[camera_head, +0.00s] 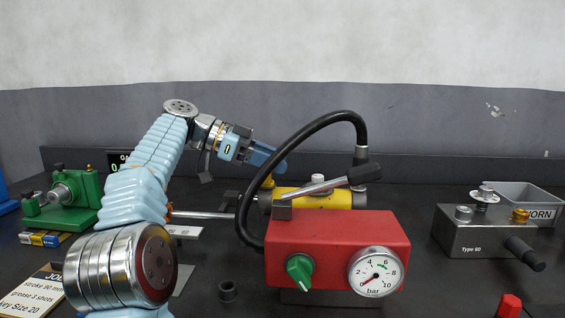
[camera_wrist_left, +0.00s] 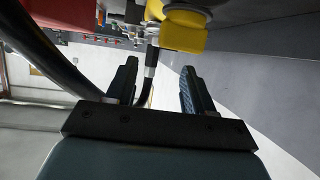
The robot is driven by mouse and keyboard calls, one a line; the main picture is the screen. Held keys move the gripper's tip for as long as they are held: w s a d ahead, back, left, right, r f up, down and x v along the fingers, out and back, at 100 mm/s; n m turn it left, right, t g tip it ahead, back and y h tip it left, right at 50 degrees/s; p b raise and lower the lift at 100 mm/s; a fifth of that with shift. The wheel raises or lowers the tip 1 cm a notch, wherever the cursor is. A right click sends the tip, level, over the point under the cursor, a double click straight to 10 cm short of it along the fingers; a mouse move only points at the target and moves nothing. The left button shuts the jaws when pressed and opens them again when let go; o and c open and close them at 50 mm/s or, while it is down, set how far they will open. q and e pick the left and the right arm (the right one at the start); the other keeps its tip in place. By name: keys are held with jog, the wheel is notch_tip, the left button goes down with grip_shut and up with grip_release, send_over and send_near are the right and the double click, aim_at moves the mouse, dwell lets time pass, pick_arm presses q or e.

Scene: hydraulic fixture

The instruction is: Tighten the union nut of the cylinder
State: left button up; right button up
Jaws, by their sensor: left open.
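The yellow cylinder (camera_head: 318,199) lies behind the red pump box, partly hidden by it. A black hose (camera_head: 300,128) arches over to a grey metal fitting (camera_head: 361,156) above the cylinder's right end; I cannot make out the union nut for sure. My left gripper (camera_head: 273,160) is above the cylinder's left end, partly hidden by the hose. In the left wrist view my left gripper (camera_wrist_left: 159,66) is open, with a hose and a grey fitting (camera_wrist_left: 151,58) showing between the fingers, apparently beyond them. The yellow cylinder end (camera_wrist_left: 182,30) is above. My right gripper is not in view.
The red box (camera_head: 336,232) has a green knob (camera_head: 299,270), a gauge (camera_head: 376,272) and a black-gripped lever (camera_head: 320,187). A green vise (camera_head: 75,198) stands left. A grey block (camera_head: 475,240) and grey bin (camera_head: 520,198) stand right. A black ring (camera_head: 228,291) lies in front.

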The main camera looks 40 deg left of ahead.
aim_at(317, 176)
pick_arm(q)
jog(key=shift+s+d, duration=0.1)
jog(key=shift+d, duration=0.15)
jog(key=s+d+r+n+t+y+b, duration=0.1)
jog(key=s+r+n+t+y+b, duration=0.1)
jog(key=s+n+t+y+b, duration=0.45)
jog(key=w+d+f+p, duration=0.1)
jog(key=w, duration=0.2)
jog(key=w+d+f+g, duration=0.1)
jog(key=w+d+f, duration=0.1)
jog(key=w, duration=0.2)
jog(key=w+d+f+g+h+p, duration=0.1)
jog(key=w+d+f, duration=0.1)
jog(key=w, duration=0.1)
jog(key=shift+w+d+m+g+p, duration=0.1)
jog(key=shift+w+m+g+p, duration=0.05)
jog(key=shift+m+g+p, duration=0.15)
grip_shut()
